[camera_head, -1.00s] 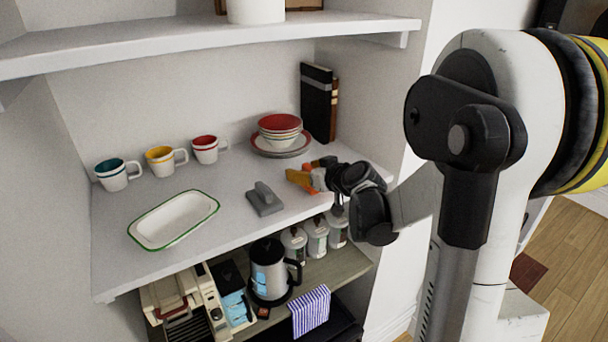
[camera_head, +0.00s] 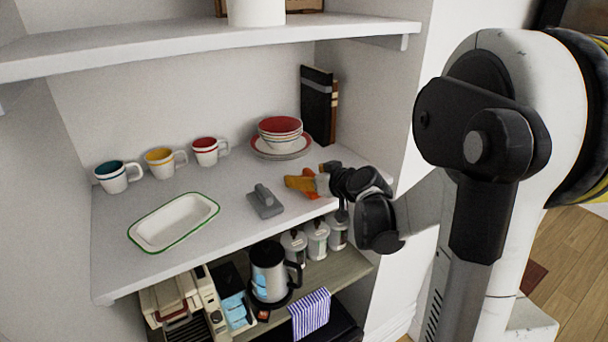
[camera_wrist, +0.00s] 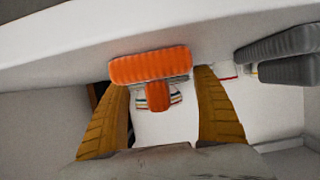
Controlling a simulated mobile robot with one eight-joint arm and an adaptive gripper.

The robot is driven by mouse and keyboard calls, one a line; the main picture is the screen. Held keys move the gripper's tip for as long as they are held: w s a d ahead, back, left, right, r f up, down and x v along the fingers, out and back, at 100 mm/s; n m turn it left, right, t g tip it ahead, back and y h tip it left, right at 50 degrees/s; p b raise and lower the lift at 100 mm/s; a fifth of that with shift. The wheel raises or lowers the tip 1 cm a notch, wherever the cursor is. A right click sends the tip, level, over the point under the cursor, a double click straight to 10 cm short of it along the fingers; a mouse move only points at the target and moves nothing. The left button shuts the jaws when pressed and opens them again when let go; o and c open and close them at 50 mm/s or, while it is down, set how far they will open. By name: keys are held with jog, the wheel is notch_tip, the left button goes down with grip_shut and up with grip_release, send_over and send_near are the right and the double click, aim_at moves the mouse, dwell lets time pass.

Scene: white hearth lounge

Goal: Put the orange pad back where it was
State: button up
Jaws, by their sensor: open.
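The orange pad (camera_wrist: 150,65) has a broad ribbed base and a stubby handle. In the wrist view its handle lies between the two amber fingers of my gripper (camera_wrist: 162,82), with gaps at both sides. In the head view my gripper (camera_head: 310,178) is low over the right front of the white middle shelf (camera_head: 230,215). Its fingers hide much of the orange pad (camera_head: 310,195) there. My gripper is open. A grey pad (camera_head: 265,201) with a handle lies on the shelf to the left; it also shows in the wrist view (camera_wrist: 280,55).
A green-rimmed white dish (camera_head: 174,222) lies at the shelf's left front. Several mugs (camera_head: 160,162) stand behind it. Stacked bowls (camera_head: 280,130) on plates and upright books (camera_head: 317,105) are at the back right. An upper shelf (camera_head: 200,45) overhangs. Bare shelf surrounds the grey pad.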

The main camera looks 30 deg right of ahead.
jog(key=p+v, duration=0.1)
jog(key=v, duration=0.9)
jog(key=s+a+f+g+y, duration=0.1)
jog(key=s+a+g+y, duration=0.3)
jog(key=a, duration=0.9)
jog(key=s+a+f+g+h, duration=0.2)
jog(key=s+a+h, duration=0.2)
jog(key=s, duration=0.9)
jog(key=shift+a+g, duration=0.3)
jog(key=shift+a, duration=0.85)
